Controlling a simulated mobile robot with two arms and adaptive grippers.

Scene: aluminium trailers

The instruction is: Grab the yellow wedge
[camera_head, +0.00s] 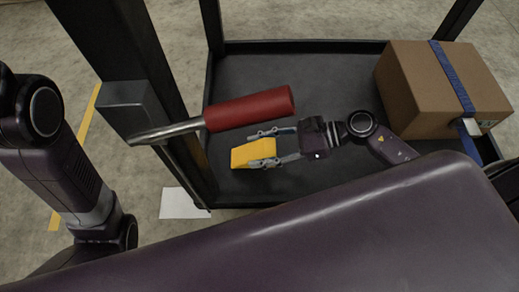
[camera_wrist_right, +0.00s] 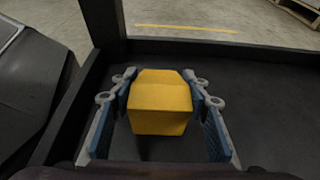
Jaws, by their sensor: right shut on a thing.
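The yellow wedge (camera_head: 253,153) is at the left end of the dark cart shelf in the head view. My right gripper (camera_head: 266,147) reaches it from the right, with one finger on each side of it. In the right wrist view the yellow wedge (camera_wrist_right: 160,102) sits between the two blue-padded fingers of my right gripper (camera_wrist_right: 160,90), which is shut on it. I cannot tell whether the wedge touches the shelf. My left arm shows at the left edge of the head view, but its gripper is out of view.
A cardboard box (camera_head: 440,88) with a blue strap stands at the shelf's right. A red-handled bar (camera_head: 248,108) extends over the shelf near the wedge. Dark posts rise at the cart's corners, and the shelf (camera_head: 320,70) has a raised rim. Its middle is clear.

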